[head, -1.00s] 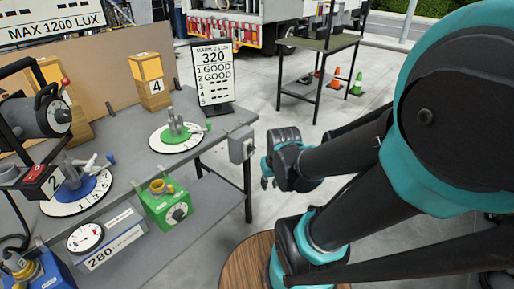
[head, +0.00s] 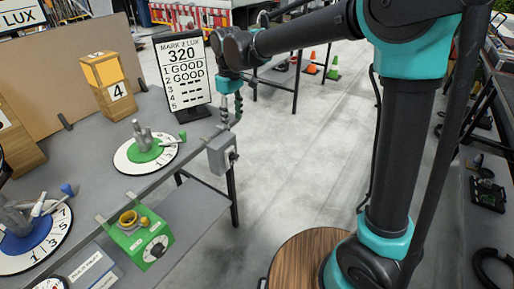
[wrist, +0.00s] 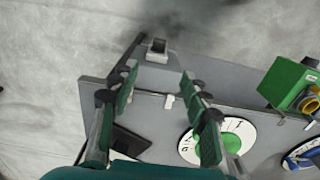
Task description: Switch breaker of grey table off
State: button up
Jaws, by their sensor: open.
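The breaker is a grey box (head: 221,153) fixed at the right edge of the grey table (head: 182,100), with a small dark switch part on its outer face. The breaker (wrist: 150,72) also shows in the wrist view, beyond and between the fingertips, with the dark part at its far end. My gripper (head: 231,118) is above the table edge, just above the breaker, pointing down. In the wrist view my gripper (wrist: 160,85) is open and empty, its two green-padded fingers apart. I cannot tell whether the fingers touch the box or how the switch is set.
A lux sign (head: 184,72) stands close behind my gripper. The floor right of the table is clear.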

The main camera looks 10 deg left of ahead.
aim_at(235, 156)
notch_tip(235, 156, down, 17)
jog(key=shift+w+f, duration=0.1)
jog(key=shift+f, duration=0.1)
dwell(0.5)
grip_shut()
